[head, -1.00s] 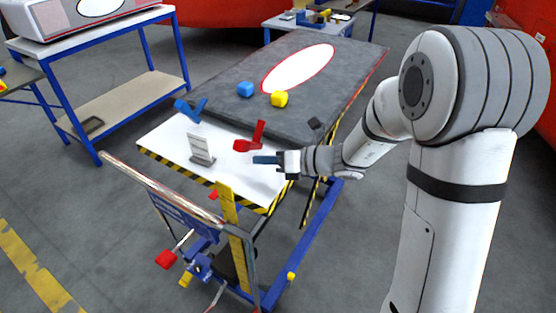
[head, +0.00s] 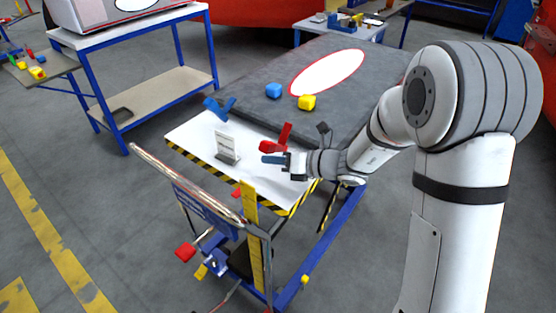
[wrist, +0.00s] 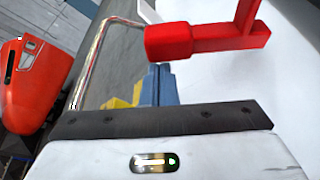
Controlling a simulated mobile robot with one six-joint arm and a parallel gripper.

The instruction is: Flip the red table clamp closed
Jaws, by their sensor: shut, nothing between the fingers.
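The red table clamp (head: 276,141) sits on the white table top close to the edge of the grey slab, its handle standing up at an angle. In the wrist view the red clamp (wrist: 205,40) fills the upper right, with its handle rising toward the top edge. My gripper (head: 272,159) is just on the near side of the clamp in the head view, its blue-grey fingers together and empty. The fingers also show in the wrist view (wrist: 158,84), just below the thick red end of the clamp. I cannot tell whether they touch it.
A blue block (head: 273,91) and a yellow block (head: 307,102) lie on the grey slab (head: 345,104). A metal handrail (head: 185,182) runs along the front.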

